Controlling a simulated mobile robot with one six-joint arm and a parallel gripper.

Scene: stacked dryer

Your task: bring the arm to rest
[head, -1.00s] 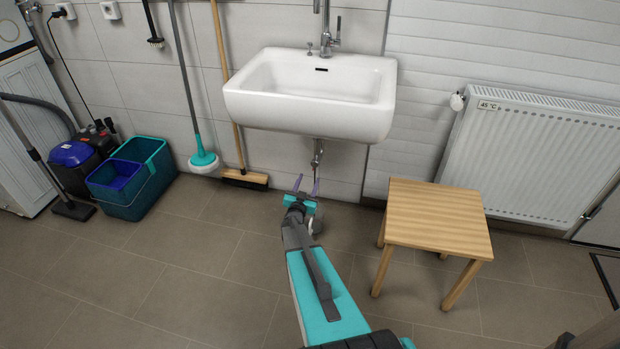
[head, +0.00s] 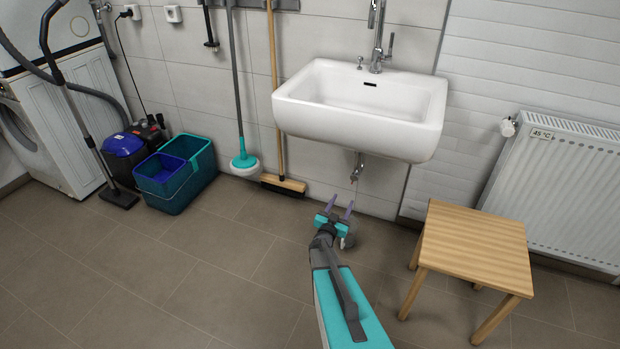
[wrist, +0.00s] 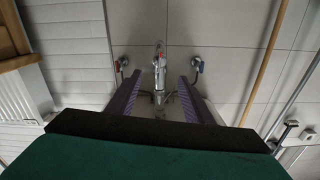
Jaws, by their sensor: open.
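My gripper (head: 339,210) is open and empty, its two purple fingers apart and pointing toward the wall below the sink. My arm (head: 345,300) reaches out from the bottom of the head view over the floor. In the wrist view, the gripper's fingers (wrist: 158,97) frame a tap-like fitting on the tiled wall, and nothing lies between them in their grip.
A white sink (head: 360,108) hangs on the wall ahead. A wooden stool (head: 473,250) stands close to the right of my arm, with a radiator (head: 560,190) behind it. Buckets (head: 180,175), a vacuum (head: 125,155) and a broom (head: 283,184) stand left. The left floor is clear.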

